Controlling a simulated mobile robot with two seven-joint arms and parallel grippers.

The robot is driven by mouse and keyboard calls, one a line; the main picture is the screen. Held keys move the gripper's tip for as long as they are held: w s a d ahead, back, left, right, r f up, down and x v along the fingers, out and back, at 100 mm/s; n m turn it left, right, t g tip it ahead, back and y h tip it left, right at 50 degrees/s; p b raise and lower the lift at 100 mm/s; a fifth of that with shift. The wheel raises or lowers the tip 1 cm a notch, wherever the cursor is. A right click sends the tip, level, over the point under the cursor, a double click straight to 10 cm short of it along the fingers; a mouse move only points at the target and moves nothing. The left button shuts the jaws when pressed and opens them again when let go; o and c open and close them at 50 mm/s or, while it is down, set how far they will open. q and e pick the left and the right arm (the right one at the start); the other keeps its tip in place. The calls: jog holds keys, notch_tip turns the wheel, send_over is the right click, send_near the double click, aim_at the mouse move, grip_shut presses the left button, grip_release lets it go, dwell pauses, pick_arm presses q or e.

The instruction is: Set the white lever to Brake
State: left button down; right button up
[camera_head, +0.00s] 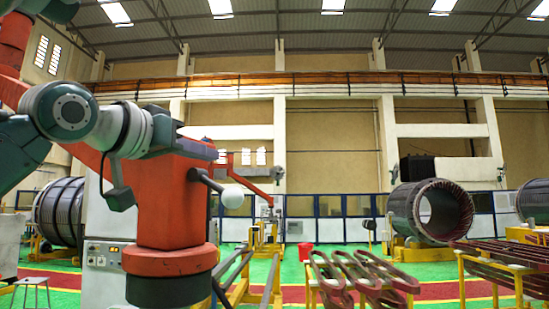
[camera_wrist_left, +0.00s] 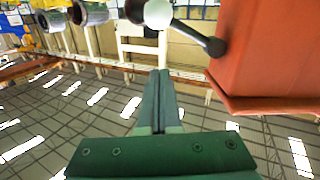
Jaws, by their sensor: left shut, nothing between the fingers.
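The white lever is a white ball knob (camera_head: 232,196) on a short dark rod, sticking out to the right from the red machine body (camera_head: 171,210). In the left wrist view the knob (camera_wrist_left: 158,13) is at the top, just past the fingertips in the picture, with its rod running to the red body (camera_wrist_left: 268,50). My left gripper (camera_head: 213,153) is shut and empty in front of the upper part of the red body, above the knob and apart from it in the head view. Its closed fingers (camera_wrist_left: 160,75) show in the wrist view. No Brake marking is readable. My right gripper is not in view.
A control cabinet (camera_head: 103,256) with a small lit display stands left of the red body. Racks of reddish coils (camera_head: 355,275) stand at lower right. A large stator ring (camera_head: 430,208) stands behind them. The air right of the knob looks clear.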

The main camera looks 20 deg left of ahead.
pick_arm(q)
jog(key=shift+s+a, duration=0.1)
jog(key=shift+s, duration=0.8)
